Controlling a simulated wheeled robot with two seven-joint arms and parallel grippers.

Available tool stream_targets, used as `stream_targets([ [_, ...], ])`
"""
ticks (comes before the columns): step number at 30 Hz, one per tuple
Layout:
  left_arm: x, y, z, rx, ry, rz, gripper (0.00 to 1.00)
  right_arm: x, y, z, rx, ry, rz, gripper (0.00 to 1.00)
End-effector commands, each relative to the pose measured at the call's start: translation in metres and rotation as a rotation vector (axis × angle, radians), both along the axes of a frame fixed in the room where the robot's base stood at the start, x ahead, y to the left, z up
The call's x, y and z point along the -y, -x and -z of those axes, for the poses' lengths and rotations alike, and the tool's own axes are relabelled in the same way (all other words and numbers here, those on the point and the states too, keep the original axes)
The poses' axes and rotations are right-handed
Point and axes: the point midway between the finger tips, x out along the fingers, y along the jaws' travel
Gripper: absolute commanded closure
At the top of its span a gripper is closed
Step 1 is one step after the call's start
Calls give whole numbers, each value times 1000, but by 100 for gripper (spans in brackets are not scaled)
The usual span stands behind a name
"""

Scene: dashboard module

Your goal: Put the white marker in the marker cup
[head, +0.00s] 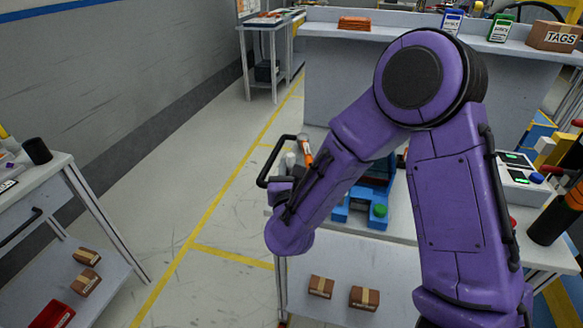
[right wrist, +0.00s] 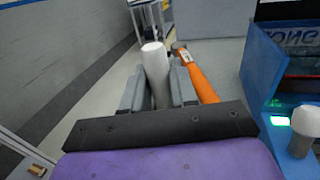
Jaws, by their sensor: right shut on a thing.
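My right gripper (right wrist: 156,92) is shut on the white marker (right wrist: 155,66), which stands up between the two grey fingers in the right wrist view. In the head view the marker (head: 290,160) shows as a small pale upright shape beside my right gripper (head: 284,178), near the left edge of the workbench. My purple forearm hides part of that gripper. A dark cylinder (head: 37,151) on the left side table looks like a cup and may be the marker cup; its inside cannot be made out. My left gripper is not in view.
An orange-handled tool (right wrist: 204,82) is close to the right of the gripper. A blue fixture (head: 360,206) stands on the workbench. The left side table (head: 62,166) is across an open floor aisle (head: 165,215). Small boxes (head: 364,297) lie on the lower shelf.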

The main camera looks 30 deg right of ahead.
Motion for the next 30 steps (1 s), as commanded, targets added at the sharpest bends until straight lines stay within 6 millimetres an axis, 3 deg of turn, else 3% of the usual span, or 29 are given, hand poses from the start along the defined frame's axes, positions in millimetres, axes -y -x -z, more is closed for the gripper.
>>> stream_targets([
  [1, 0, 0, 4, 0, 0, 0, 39, 0, 0, 4, 1, -1, 0, 100],
  [2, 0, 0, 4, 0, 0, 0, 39, 0, 0, 3, 1, -1, 0, 69],
  [4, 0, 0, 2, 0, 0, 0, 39, 0, 0, 2, 0, 0, 0, 47],
  [15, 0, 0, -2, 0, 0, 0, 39, -2, 2, -2, -1, 0, -2, 47],
  [22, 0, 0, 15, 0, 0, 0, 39, -34, 47, 3, -1, 1, -6, 47],
  [23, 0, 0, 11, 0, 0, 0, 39, -38, 54, -1, -3, 2, -5, 47],
  [24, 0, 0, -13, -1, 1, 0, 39, -42, 58, -12, -8, 7, -4, 47],
  [25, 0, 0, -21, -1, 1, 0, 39, -45, 63, -12, -8, 7, -3, 47],
  [30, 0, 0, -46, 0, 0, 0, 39, -60, 86, -8, -6, 4, -3, 47],
])
